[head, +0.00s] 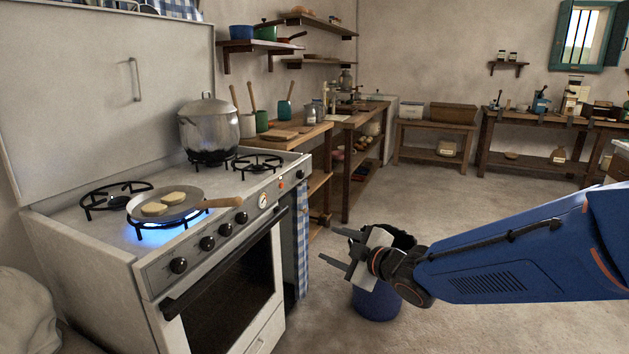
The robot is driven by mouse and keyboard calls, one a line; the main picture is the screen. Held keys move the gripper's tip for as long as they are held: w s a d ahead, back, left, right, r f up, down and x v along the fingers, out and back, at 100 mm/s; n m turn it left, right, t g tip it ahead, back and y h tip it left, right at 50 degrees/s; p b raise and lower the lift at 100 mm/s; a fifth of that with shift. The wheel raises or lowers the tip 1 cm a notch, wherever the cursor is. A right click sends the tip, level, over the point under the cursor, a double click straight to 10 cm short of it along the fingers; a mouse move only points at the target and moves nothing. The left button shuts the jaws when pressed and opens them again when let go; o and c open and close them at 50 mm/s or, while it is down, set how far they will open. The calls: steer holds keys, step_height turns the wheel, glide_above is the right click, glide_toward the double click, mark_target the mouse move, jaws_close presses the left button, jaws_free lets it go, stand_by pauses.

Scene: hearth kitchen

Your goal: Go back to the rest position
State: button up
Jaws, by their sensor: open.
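My gripper (341,251) is open and empty in the head view. It is at the end of my blue arm, which reaches in from the right. The gripper hangs in the air to the right of the white stove (110,245), in front of a blue bin (376,303) on the floor. Its fingers point left toward the stove and appear apart from it.
A large lidded metal pot (209,129) stands on a back burner. The front right burner (258,163) is bare. Wooden counters (365,118) with jars and utensils line the back wall. A pale sack (25,312) is at lower left. The floor (450,210) behind my arm is clear.

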steer(key=s+d+f+m+g+h, duration=0.1)
steer(key=s+d+m+h, duration=0.35)
steer(key=d, duration=0.55)
steer(key=s+d+m+g+h, duration=0.1)
steer(key=s+d+m+h, duration=0.4)
steer(key=d, duration=0.6)
steer(key=s+d+f+m+g, duration=0.1)
steer(key=s+d+m+g, duration=0.1)
steer(key=s, duration=0.7)
steer(key=s+d+f+m+g, duration=0.1)
steer(key=s+m, duration=0.4)
steer(key=s, duration=0.5)
steer(key=shift+s+d+f+g, duration=0.35)
steer(key=shift+f+g, duration=0.25)
steer(key=shift+g, duration=0.5)
steer(key=shift+w+y, duration=0.1)
steer(key=shift+y, duration=0.15)
